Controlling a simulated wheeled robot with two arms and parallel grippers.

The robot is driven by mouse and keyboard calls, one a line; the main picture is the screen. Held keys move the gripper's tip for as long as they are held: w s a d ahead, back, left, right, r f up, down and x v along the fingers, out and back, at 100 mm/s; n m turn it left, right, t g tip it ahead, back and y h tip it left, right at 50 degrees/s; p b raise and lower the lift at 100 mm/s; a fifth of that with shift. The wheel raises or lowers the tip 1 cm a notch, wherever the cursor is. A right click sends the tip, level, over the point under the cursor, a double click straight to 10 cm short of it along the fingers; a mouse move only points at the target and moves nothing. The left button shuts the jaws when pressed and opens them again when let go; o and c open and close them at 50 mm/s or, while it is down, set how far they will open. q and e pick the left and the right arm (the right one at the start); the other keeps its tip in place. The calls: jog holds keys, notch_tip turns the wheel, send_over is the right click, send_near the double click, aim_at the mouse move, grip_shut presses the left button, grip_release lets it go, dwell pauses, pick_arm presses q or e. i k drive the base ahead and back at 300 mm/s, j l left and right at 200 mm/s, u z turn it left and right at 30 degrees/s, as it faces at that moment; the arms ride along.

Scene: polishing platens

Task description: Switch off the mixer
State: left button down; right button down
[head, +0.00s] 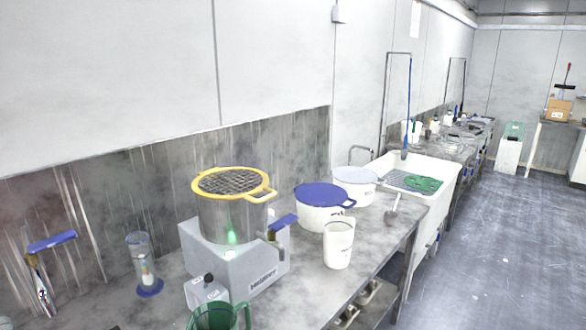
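The mixer stands on the bench at centre left: a grey base box (262,268) carries a steel pot (222,222) with a mesh lid in a yellow ring (232,182). A tap with a blue lever (283,222) sticks out at its right. A green glow (231,237) shows on the front of the pot. A small grey control box (207,291) with a dark knob (208,278) sits at the front left of the base. Its lower part is partly hidden by a green jug. Neither of my grippers is in view.
The green jug (215,318) stands in front of the control box. A glass cylinder (147,268) stands left of the mixer. A white beaker (338,245), a blue-lidded pot (322,215) and a white tub (355,187) stand to the right. A sink (447,178) lies beyond.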

aim_at(208, 277)
jog(key=i+l+u, duration=0.15)
jog(key=u, duration=0.2)
jog(key=i+l+u, duration=0.15)
jog(key=l+u, duration=0.55)
jog(key=i, duration=0.05)
